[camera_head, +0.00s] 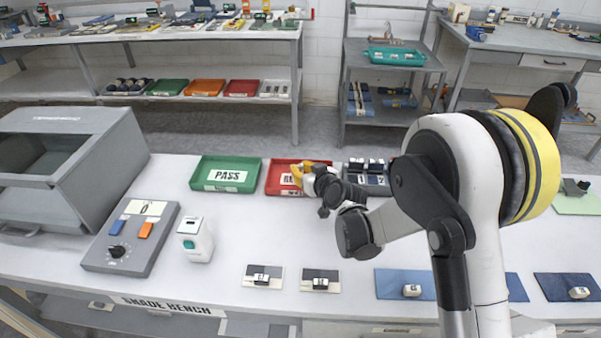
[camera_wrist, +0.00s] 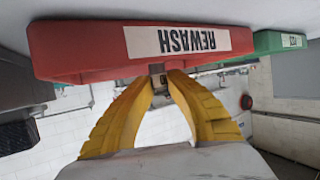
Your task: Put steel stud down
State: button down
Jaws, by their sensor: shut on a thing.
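My gripper (camera_head: 297,174) has yellow fingers and is over the red tray labelled REWASH (camera_head: 273,180) in the head view. In the wrist view the fingertips (camera_wrist: 165,76) are shut on a small grey-brown piece, the steel stud (camera_wrist: 156,68), mostly hidden between them. The stud is close to the wall of the red tray (camera_wrist: 85,50), which shows upside down there. I cannot tell whether the stud touches the tray. In the head view the stud is not discernible.
The green PASS tray (camera_head: 226,187) stands left of the red tray, and a dark numbered holder (camera_head: 372,181) right of it. A white device (camera_head: 195,240), a dial panel (camera_head: 130,240) and a grey box (camera_head: 100,160) are at left. Small cards (camera_head: 262,282) and blue cloths (camera_head: 390,285) lie in front.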

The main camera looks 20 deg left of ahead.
jog(key=shift+r, duration=0.15)
jog(key=c, duration=1.5)
grip_release()
jog(key=shift+o, duration=0.2)
jog(key=shift+s+d+r, duration=0.1)
jog(key=shift+s+d, duration=0.05)
jog(key=p+v, duration=0.3)
jog(key=v, duration=0.8)
jog(key=shift+s+d+p, duration=0.2)
jog(key=shift+d+p, duration=0.05)
jog(key=shift+p, duration=0.15)
jog(key=shift+r, duration=0.15)
